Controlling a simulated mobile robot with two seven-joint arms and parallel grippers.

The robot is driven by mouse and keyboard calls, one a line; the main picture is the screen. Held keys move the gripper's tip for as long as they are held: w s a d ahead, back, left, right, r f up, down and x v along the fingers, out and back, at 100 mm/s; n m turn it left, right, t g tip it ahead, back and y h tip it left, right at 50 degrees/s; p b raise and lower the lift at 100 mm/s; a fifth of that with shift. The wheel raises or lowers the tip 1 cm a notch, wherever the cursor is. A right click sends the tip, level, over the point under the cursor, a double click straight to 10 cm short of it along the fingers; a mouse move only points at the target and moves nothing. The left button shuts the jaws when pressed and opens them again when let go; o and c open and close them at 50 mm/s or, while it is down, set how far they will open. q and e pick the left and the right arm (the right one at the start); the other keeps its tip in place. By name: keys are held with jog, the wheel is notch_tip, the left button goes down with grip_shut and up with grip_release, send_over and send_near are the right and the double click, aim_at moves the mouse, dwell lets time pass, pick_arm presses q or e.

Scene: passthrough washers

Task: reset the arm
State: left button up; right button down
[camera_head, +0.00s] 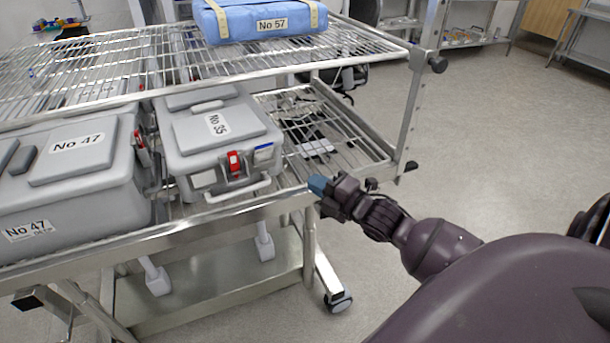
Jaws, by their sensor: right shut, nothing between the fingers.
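My right gripper (319,186) is shut and empty, with blue fingertips. It is held close to the front right corner of the wire rack's lower shelf, just right of the grey case No 55 (215,128). I cannot tell whether it touches the shelf edge. My right arm reaches in from the lower right. My left gripper is not in view.
The wire rack (365,150) fills the left side, its corner post close to my arm. Grey case No 47 (105,190) stands left of case No 55. A blue wrapped pack No 57 (260,20) lies on the upper shelf. The floor (490,130) at right is clear.

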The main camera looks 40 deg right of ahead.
jog(key=shift+s+d, duration=0.1)
jog(key=shift+s, duration=0.6)
jog(key=s+a+f+m+g+h, duration=0.1)
jog(key=s+a+f+m+g, duration=0.2)
jog(key=s+f+m, duration=0.6)
jog(key=s+a+f+m+g+h, duration=0.2)
jog(key=s+a+f+m+g, duration=0.1)
jog(key=s+a+f+m, duration=0.4)
notch_tip(320, 180, down, 4)
jog(key=s+m, duration=0.1)
jog(key=m, duration=0.2)
jog(key=shift+s+a+g, duration=0.15)
jog(key=shift+s+g, duration=0.25)
